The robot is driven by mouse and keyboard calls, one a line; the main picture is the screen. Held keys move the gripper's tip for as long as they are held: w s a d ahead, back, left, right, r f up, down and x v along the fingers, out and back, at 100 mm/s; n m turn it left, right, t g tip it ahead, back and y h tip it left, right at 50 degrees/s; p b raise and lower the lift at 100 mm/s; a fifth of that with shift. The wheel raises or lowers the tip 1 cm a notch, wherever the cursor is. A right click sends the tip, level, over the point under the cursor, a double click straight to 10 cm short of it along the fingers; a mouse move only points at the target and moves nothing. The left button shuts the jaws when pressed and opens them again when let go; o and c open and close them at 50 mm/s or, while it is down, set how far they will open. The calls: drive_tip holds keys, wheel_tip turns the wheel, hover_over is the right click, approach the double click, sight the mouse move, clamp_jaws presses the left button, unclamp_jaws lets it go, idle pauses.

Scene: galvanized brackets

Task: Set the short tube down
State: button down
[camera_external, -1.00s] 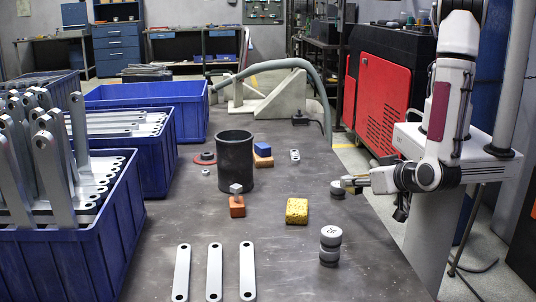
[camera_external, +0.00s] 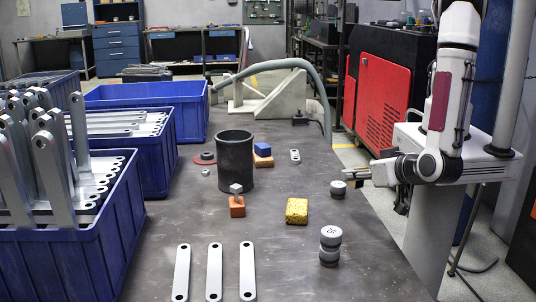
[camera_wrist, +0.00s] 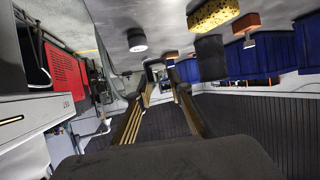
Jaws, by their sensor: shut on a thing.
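My gripper (camera_external: 364,182) is held out sideways at the right edge of the table, pointing left.
A dark open cylinder (camera_external: 234,165), an orange block (camera_external: 237,207), a yellow sponge (camera_external: 297,211) and stacked weights (camera_external: 330,247) stand on the table (camera_external: 290,270). Flat brackets (camera_external: 214,271) lie in front. Blue crates (camera_external: 125,235) line the left.

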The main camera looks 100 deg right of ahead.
drive_tip(key=shift+r, duration=2.5)
drive_tip(key=shift+w, duration=0.35)
drive_tip(key=w+d+n+t+y, duration=0.1)
drive_tip(key=w+n+t+y, duration=0.25)
drive_tip(key=w, duration=1.65)
drive_tip(key=w+d+n+t+y, duration=0.25)
drive_tip(key=w+n, duration=0.25)
drive_tip(key=w, duration=1.5)
drive_tip(key=shift+n+t+y, duration=0.25)
drive_tip(key=shift+t+y, duration=0.15)
drive_tip(key=shift+y, duration=0.1)
drive_tip(key=shift+w+a+f, duration=0.1)
drive_tip(key=shift+a+f, duration=0.1)
drive_tip(key=shift+f, duration=1)
drive_tip(key=shift+w+a+f, duration=0.1)
drive_tip(key=shift+a+f, duration=0.05)
drive_tip(key=shift+f, duration=1.05)
drive_tip(key=shift+f, duration=0.1)
drive_tip(key=shift+f, duration=3.05)
